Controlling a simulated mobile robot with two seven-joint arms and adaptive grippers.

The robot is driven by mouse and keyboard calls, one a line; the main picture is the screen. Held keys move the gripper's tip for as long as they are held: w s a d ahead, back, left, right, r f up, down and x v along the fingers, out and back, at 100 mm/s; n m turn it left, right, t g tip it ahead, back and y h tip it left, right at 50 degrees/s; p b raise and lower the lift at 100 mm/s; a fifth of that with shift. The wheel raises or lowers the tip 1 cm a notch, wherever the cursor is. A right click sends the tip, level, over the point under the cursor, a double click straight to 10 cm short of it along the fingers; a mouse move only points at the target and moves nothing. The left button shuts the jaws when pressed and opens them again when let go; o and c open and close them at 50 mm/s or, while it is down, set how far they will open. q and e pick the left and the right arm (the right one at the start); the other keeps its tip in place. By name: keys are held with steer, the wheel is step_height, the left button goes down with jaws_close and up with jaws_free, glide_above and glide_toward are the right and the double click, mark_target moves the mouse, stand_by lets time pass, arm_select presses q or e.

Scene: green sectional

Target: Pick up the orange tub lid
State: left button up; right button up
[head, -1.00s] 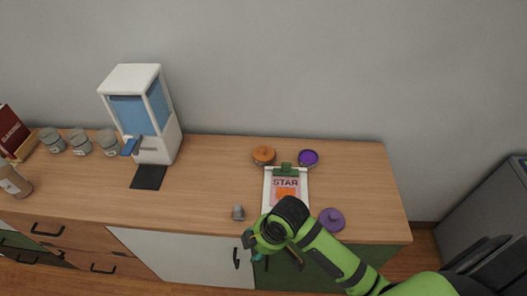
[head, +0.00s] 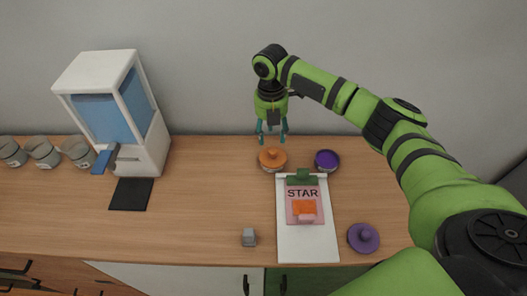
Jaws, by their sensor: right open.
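The orange tub lid (head: 272,156) is a round disc with a knob on top. It sits on a small tub near the back of the wooden counter (head: 200,215). My right gripper (head: 271,133) points down just above the lid, its teal fingers apart and empty. The fingertips look close to the lid's knob, but I cannot tell the exact gap. My left gripper is not in view.
An open tub with purple contents (head: 327,160) stands right of the orange lid. A purple lid (head: 363,238) lies near the front edge.

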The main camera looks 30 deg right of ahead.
mark_target(273, 151)
steer(key=shift+s, duration=0.35)
steer(key=shift+s+f+p, duration=0.35)
steer(key=shift+f+p, duration=0.2)
steer(key=shift+f, duration=0.1)
steer(key=shift+s+f+p, duration=0.35)
steer(key=shift+f+p, duration=0.15)
steer(key=shift+f, duration=0.1)
steer(key=f, duration=0.2)
steer(key=shift+w+a+f, duration=0.1)
steer(key=shift+w+f, duration=0.15)
steer(key=shift+f, duration=0.5)
steer(key=c, duration=0.9)
steer(key=shift+c, duration=0.4)
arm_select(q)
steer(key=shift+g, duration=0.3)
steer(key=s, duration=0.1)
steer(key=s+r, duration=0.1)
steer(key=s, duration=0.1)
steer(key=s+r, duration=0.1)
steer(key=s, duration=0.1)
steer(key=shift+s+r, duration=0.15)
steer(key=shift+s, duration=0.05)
arm_select(e)
steer(key=shift+r, duration=0.1)
